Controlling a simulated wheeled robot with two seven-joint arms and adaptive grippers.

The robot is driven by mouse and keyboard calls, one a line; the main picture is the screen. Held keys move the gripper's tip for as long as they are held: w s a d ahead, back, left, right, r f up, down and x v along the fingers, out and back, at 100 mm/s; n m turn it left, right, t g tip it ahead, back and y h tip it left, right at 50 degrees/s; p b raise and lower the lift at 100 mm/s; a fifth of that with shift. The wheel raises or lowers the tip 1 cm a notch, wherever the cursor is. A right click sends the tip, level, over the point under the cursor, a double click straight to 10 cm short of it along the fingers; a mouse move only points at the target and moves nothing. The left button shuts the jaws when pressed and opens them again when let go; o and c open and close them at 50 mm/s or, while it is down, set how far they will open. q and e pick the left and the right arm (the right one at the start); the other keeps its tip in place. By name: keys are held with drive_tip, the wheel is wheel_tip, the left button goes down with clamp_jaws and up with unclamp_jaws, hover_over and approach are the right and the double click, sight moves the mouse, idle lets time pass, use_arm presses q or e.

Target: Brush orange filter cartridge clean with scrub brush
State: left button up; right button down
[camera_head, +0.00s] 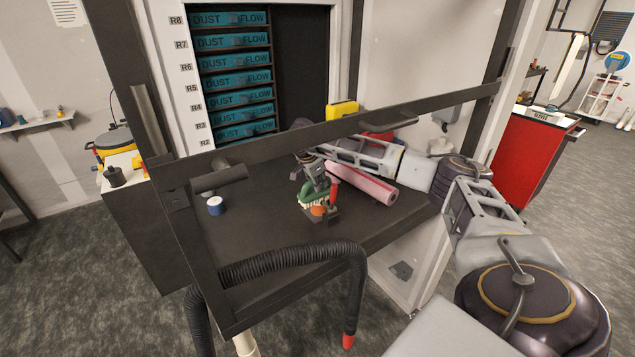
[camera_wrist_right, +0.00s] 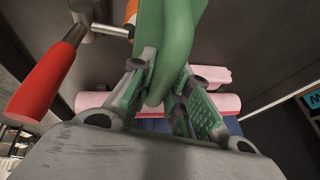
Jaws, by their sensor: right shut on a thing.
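My right gripper (camera_head: 316,182) is shut on the green scrub brush (camera_head: 306,198) over the middle of the dark bench. In the right wrist view the brush's green handle (camera_wrist_right: 178,45) runs up between the finger pads. Its pale bristles face down in the head view. The orange filter cartridge (camera_head: 318,211) sits low beside the brush, in a dark fixture with a red-handled clamp (camera_head: 333,190). The brush lies very close to the cartridge; I cannot tell if they touch. An orange edge (camera_wrist_right: 131,12) shows at the top of the wrist view. My left gripper is out of view.
A pink roll (camera_head: 365,184) lies on the bench (camera_head: 255,220) behind the fixture. A small blue-and-white pot (camera_head: 215,206) stands at the left. A black ribbed hose (camera_head: 300,254) curves along the front. A dark frame bar (camera_head: 350,122) crosses above.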

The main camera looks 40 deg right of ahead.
drive_tip(key=shift+s+d+f, duration=0.1)
drive_tip(key=shift+d+f, duration=0.05)
drive_tip(key=shift+s+d, duration=0.1)
drive_tip(key=shift+d, duration=1.05)
drive_tip(key=shift+a, duration=0.1)
drive_tip(key=shift+w+a+p, duration=0.25)
drive_tip(key=shift+a+p, duration=0.05)
drive_tip(key=shift+a, duration=0.9)
drive_tip(key=shift+a, duration=0.1)
drive_tip(key=shift+w+a, duration=0.1)
drive_tip(key=shift+a, duration=1.05)
drive_tip(key=shift+d, duration=0.15)
